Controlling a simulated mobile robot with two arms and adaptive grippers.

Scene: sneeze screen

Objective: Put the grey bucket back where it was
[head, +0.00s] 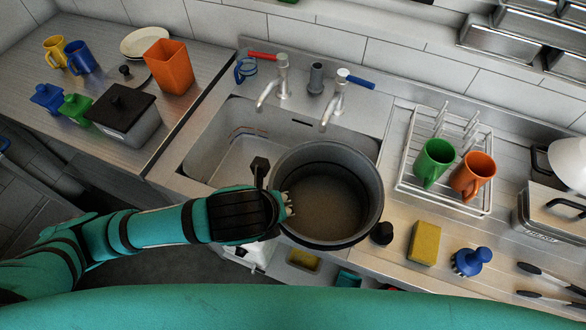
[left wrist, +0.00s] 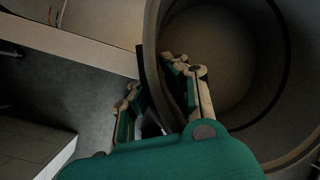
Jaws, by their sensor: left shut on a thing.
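The grey bucket (head: 328,158) is a large round vessel with a dark rim, its open top facing the head camera. It looks empty. My left gripper (head: 285,204) is shut on the left side of its rim. In the left wrist view, the fingers of my left gripper (left wrist: 158,88) straddle the wall of the bucket (left wrist: 215,50), one inside and one outside. The bucket covers the right part of the sink's front and some of the counter edge. I cannot tell whether its base touches anything. My right gripper is not in view.
The sink (head: 215,145) has two taps behind it. A dish rack (head: 405,185) with green and orange mugs stands right. A yellow sponge (head: 425,242) and blue brush (head: 470,262) lie on the right counter. Jars, mugs and an orange container (head: 169,67) stand on the left counter.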

